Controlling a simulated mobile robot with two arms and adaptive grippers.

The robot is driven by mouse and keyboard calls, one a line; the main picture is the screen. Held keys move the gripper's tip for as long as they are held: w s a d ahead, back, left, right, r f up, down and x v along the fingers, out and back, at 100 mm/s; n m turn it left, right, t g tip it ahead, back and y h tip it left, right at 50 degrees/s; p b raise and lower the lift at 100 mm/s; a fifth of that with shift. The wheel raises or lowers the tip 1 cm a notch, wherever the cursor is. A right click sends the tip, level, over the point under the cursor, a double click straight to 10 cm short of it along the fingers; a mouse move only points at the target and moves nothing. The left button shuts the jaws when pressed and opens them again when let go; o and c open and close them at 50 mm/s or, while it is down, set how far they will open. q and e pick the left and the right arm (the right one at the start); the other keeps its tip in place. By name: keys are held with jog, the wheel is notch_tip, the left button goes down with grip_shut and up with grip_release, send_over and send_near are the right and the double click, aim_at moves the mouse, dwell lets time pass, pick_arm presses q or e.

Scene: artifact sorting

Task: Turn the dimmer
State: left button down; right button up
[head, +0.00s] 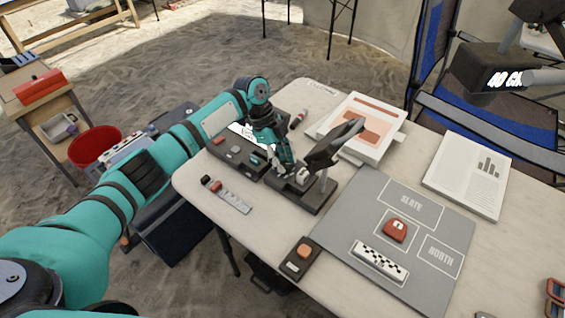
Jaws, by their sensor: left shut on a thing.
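A dark lamp-like stand has a tilted black head (333,145) and a flat dark base (317,198) on the table. A small pale knob (302,173), which looks like the dimmer, sits on the base's left part. My left gripper (288,168) reaches down at the base from behind and the left. Its fingers are shut at the knob, though the contact is small and partly hidden by the fingers. My right gripper is not in view.
A dark box with buttons (232,150) lies left of the gripper. A grey mat (345,215) bears a red block (395,230) and a checkered scale bar (379,262). An orange-button box (301,258) lies in front.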

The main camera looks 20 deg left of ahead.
pick_arm(q)
jog(key=shift+m, duration=0.4)
jog(key=shift+w, duration=0.1)
jog(key=c, duration=1.1)
grip_release()
jog(key=shift+o, duration=0.2)
jog(key=shift+r, duration=0.1)
jog(key=v, duration=1.2)
jog(key=shift+w, duration=0.1)
